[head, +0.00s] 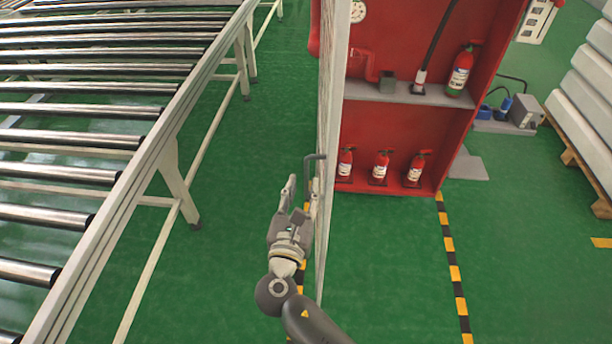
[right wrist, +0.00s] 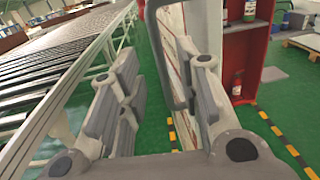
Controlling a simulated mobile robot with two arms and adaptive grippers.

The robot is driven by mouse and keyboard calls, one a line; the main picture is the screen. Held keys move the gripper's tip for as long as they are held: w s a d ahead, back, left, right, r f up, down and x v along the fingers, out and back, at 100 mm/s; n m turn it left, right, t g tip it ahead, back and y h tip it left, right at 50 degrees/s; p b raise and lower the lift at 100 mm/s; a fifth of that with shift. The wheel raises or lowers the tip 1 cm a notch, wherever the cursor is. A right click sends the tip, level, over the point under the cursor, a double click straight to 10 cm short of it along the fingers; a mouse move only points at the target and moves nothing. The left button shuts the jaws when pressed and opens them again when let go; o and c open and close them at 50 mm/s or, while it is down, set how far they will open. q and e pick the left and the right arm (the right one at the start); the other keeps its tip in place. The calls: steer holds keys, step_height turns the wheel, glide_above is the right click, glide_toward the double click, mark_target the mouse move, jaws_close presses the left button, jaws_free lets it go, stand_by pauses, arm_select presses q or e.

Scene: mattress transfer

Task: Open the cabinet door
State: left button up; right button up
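The red cabinet (head: 404,140) is open on the right in the head view. Its door (head: 331,110) is swung far out and shows nearly edge-on. The dark grey door handle (head: 313,158) stands out from the door's left face. My right gripper (head: 302,184) is beside that face, just below the handle in the picture. Its fingers are apart. In the right wrist view the handle (right wrist: 153,42) shows beyond and between the spread fingers, close to the right finger; contact cannot be told. My left gripper is not in view.
A roller conveyor (head: 150,150) fills the left side. Fire extinguishers (head: 381,166) stand inside the cabinet. Green floor (head: 235,230) is clear between conveyor and door. A pallet with white slabs (head: 585,95) is at the far right.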

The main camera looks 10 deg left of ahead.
steer(key=s, duration=0.6)
steer(key=shift+s+a, duration=0.2)
steer(key=shift+f, duration=0.1)
steer(key=s+d+f+m+g+b, duration=0.1)
steer(key=s+d+f+m+g, duration=0.25)
steer(key=f, duration=0.95)
steer(key=s+d+f+m+g+b, duration=0.1)
steer(key=s+d+f+m+g, duration=0.2)
steer(key=f, duration=1)
steer(key=s+d+f+m+g+b, duration=0.1)
steer(key=d+f+m+g, duration=0.35)
steer(key=f, duration=0.85)
steer(key=s+d+f+m+g+b, duration=0.1)
steer(key=s+d+f+m+g, duration=0.1)
steer(key=s+d+f+m, duration=0.4)
steer(key=s+d+f+m+g+b, duration=0.1)
steer(key=s+d+f+m, duration=0.5)
steer(key=s, duration=0.8)
steer(key=s+d+f+m+g+y+b, duration=0.1)
steer(key=s+d+f+m+g, duration=0.2)
steer(key=s+d+f+m, duration=0.4)
step_height(320, 180, down, 3)
steer(key=s+m, duration=0.2)
steer(key=shift+s+m, duration=0.4)
